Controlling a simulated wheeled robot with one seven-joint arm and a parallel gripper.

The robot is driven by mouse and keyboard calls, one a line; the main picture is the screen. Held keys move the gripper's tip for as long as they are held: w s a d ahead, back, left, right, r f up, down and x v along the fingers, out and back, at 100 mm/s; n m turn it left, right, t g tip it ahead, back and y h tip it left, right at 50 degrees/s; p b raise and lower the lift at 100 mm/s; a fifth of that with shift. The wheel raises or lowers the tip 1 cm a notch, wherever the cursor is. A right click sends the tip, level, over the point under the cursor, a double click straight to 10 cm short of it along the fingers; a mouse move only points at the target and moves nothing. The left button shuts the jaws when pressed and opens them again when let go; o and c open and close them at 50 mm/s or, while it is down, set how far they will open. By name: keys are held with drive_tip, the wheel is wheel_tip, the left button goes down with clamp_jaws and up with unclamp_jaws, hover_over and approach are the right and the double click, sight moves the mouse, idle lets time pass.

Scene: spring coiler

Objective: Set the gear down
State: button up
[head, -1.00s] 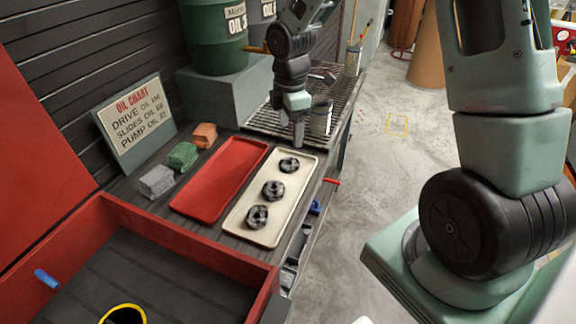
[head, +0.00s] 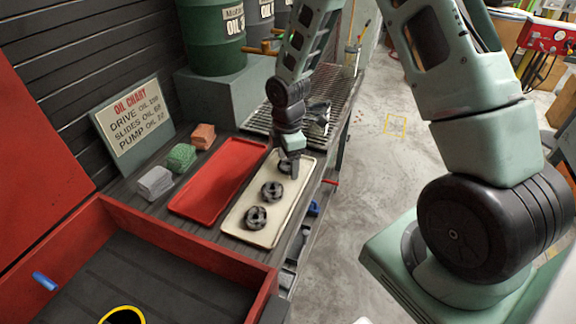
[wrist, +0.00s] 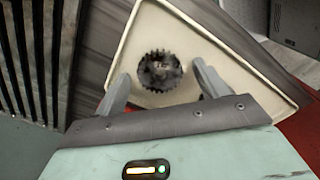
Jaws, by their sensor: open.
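Three dark toothed gears lie in a row on the cream tray (head: 284,212): a near gear (head: 256,218), a middle gear (head: 272,191) and a far gear partly hidden by my gripper (head: 289,170). My gripper points down over the far end of the tray. In the wrist view, the far gear (wrist: 160,71) lies flat on the cream tray (wrist: 222,48), with my open gripper's fingers (wrist: 161,82) apart on either side of it. There is a visible gap between the gear and each finger. I cannot tell the exact height of the fingertips above the tray.
An empty red tray (head: 212,185) lies left of the cream tray. Grey, green and orange blocks (head: 181,157) and an oil chart sign (head: 132,122) stand further left. A wire rack (head: 335,95) and green drum (head: 214,37) are behind. A red-walled box (head: 185,243) is in front.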

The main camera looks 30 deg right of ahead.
drive_tip(key=c, duration=1.3)
